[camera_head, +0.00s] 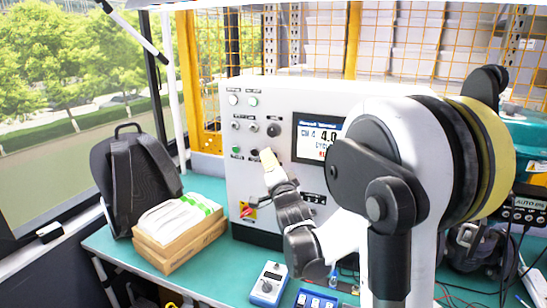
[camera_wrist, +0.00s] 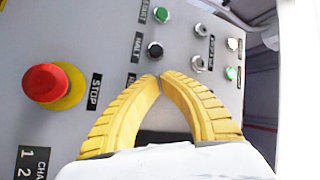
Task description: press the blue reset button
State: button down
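The white control panel (camera_head: 255,112) stands on the teal bench and fills much of the wrist view (camera_wrist: 60,30). My gripper (camera_head: 267,158) is in front of its lower left part. In the wrist view, its two yellow ribbed fingers (camera_wrist: 160,77) meet at the tips, shut with nothing seen between them. The tips lie just below a black button (camera_wrist: 155,50) labelled HALT; a green START button (camera_wrist: 161,14) is above that. A partly covered label begins with R beside the fingers. No blue button shows in either view; the fingers cover that spot. I cannot tell whether they touch the panel.
A red emergency stop (camera_wrist: 46,84) on a yellow base is left of the fingers. Small switches (camera_wrist: 199,64) and white and green lamps (camera_wrist: 232,73) are to the right. A lit screen (camera_head: 321,137), boxes (camera_head: 180,248) and a blue-and-white meter (camera_head: 269,284) are nearby.

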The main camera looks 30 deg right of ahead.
dwell(0.4)
jog(key=shift+s+a, duration=0.45)
jog(key=shift+a, duration=0.1)
jog(key=shift+a, duration=0.1)
jog(key=shift+s+a, duration=0.8)
jog(key=shift+a, duration=0.15)
jog(key=shift+s+a, duration=0.75)
jog(key=shift+a, duration=0.2)
